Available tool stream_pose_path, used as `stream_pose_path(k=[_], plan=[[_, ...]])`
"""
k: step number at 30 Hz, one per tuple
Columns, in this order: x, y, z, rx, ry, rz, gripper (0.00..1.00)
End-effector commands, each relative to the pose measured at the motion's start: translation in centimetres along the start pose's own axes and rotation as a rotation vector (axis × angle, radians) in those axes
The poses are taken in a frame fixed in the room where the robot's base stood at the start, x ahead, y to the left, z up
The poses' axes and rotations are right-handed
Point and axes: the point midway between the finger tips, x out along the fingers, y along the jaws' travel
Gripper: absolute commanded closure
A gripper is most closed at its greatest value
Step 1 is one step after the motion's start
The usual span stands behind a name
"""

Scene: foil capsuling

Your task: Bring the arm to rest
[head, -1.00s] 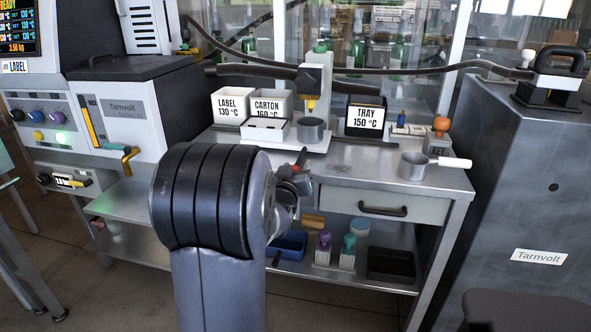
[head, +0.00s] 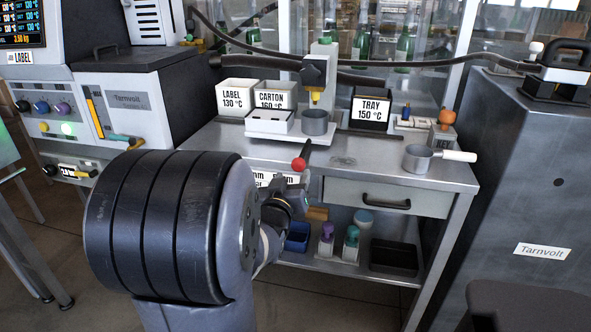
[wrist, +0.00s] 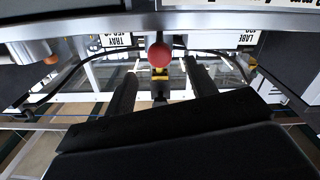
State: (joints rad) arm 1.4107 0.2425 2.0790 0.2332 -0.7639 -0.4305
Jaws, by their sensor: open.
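My arm (head: 165,230) is bent in front of the bench (head: 335,225), with its big dark joint at lower left in the head view. The wrist (head: 280,200) shows to the right of that joint, near the bench's front edge. My gripper (wrist: 162,72) shows in the wrist view with its two dark fingers apart and nothing between them in contact. A red ball knob (head: 299,164) shows just above the wrist in the head view. It also shows beyond the fingertips in the wrist view (wrist: 160,55). The fingers are mostly hidden in the head view.
On the bench are a filling nozzle (head: 318,75) over a grey pot (head: 315,122), the label (head: 235,100), carton (head: 277,95) and tray (head: 370,112) boxes, and a white-handled pan (head: 418,158). A drawer (head: 375,195) and lower shelf are below. A grey cabinet (head: 530,190) stands at right.

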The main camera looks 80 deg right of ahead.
Motion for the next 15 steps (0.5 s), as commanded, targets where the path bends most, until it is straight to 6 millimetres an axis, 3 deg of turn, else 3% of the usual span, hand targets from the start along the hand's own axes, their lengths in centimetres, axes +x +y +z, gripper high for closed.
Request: stream_pose_path(k=[6,15], plan=[[-1.6,0.0,0.0,0.000,0.000,-0.001,0.47],[-1.6,0.0,0.0,-0.001,0.000,0.000,0.47]])
